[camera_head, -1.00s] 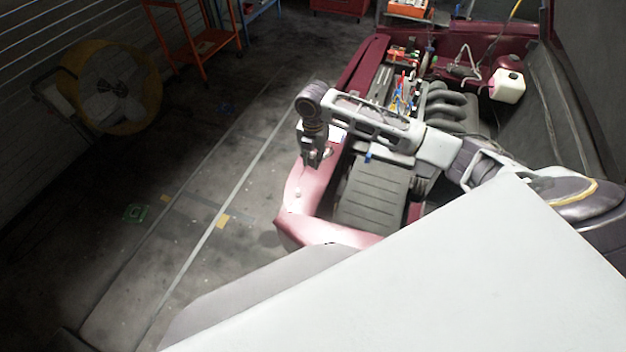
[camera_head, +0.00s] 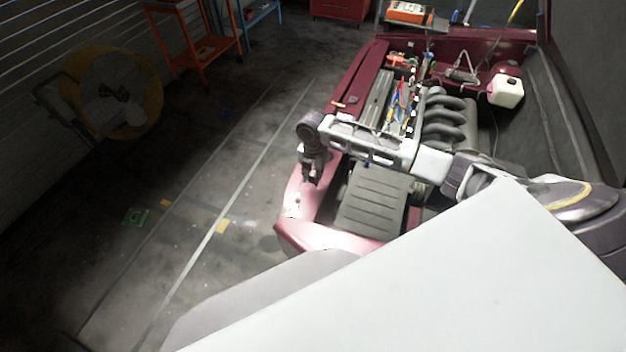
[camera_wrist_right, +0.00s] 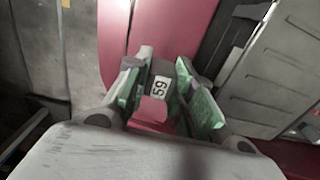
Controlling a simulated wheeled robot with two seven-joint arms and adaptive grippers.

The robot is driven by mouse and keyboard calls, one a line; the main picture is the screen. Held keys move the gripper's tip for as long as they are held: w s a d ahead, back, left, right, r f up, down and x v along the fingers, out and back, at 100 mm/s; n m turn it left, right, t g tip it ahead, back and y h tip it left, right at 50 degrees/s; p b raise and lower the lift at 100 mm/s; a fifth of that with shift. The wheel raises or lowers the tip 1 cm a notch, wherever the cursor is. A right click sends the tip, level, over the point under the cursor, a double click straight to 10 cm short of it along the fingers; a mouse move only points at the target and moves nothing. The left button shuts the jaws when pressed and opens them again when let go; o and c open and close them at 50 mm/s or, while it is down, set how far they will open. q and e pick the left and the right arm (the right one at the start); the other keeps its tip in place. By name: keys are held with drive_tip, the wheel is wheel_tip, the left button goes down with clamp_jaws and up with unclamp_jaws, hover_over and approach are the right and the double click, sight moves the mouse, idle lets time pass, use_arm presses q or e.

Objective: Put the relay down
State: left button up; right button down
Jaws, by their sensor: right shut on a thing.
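My right gripper (camera_head: 311,178) is over the dark red front fender (camera_head: 293,205) at the left edge of the engine bay, pointing down. The red bodywork (camera_wrist_right: 117,45) is behind and below the relay in that view. I cannot tell whether the relay touches it. The relay cannot be made out in the head view. My left gripper is not in view.
The engine bay holds a grey ribbed cover (camera_head: 372,208), coloured wires (camera_head: 402,98), black intake pipes (camera_head: 447,122) and a white reservoir (camera_head: 506,91). A yellow drum fan (camera_head: 140,105) and an orange cart (camera_head: 190,50) stand on the floor, well left of the car.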

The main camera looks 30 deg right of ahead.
sight(313, 180)
drive_tip(key=shift+f, duration=1.7)
drive_tip(key=c, duration=1.2)
unclamp_jaws()
drive_tip(key=shift+f, duration=0.1)
drive_tip(key=shift+r+b, duration=0.4)
drive_tip(key=shift+r, duration=5.75)
